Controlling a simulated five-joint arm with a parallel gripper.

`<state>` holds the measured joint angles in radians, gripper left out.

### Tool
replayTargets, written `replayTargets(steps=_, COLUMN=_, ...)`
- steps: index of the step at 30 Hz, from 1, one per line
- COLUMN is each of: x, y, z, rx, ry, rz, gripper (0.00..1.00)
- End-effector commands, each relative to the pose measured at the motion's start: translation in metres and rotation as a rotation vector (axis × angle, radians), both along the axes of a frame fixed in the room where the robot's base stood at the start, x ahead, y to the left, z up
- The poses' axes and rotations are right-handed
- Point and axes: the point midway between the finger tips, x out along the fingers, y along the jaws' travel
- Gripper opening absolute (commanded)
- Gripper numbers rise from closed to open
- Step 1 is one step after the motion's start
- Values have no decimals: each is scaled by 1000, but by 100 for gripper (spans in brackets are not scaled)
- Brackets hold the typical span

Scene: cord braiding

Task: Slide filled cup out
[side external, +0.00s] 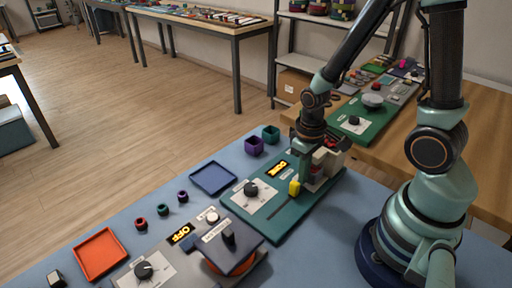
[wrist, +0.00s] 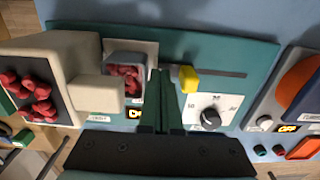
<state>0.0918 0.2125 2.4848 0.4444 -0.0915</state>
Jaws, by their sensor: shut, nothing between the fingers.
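The filled cup (wrist: 125,80) is small, square and grey, with red pieces inside. In the wrist view it sits under the pale dispenser's spout, on the teal panel (wrist: 215,58). My gripper (wrist: 165,74) is shut and empty, just right of the cup and between it and the yellow slider knob (wrist: 188,78). In the side view my gripper (side external: 305,172) points down over the teal panel (side external: 285,222), by the yellow knob (side external: 294,187). The cup is largely hidden there behind my gripper and the dispenser. I cannot tell whether the fingers touch cup or panel.
The pale dispenser (wrist: 75,60) holds red pieces left of the cup. A black dial (wrist: 210,118) stands right of my gripper. Another machine (side external: 228,245) stands in front.

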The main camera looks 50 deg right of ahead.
Motion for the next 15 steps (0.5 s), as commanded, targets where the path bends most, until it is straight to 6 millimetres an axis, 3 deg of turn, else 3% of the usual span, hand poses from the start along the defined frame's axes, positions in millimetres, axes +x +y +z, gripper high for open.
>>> replayTargets(steps=15, x=0, y=16, z=0, rx=0, ry=0, rz=2, gripper=0)
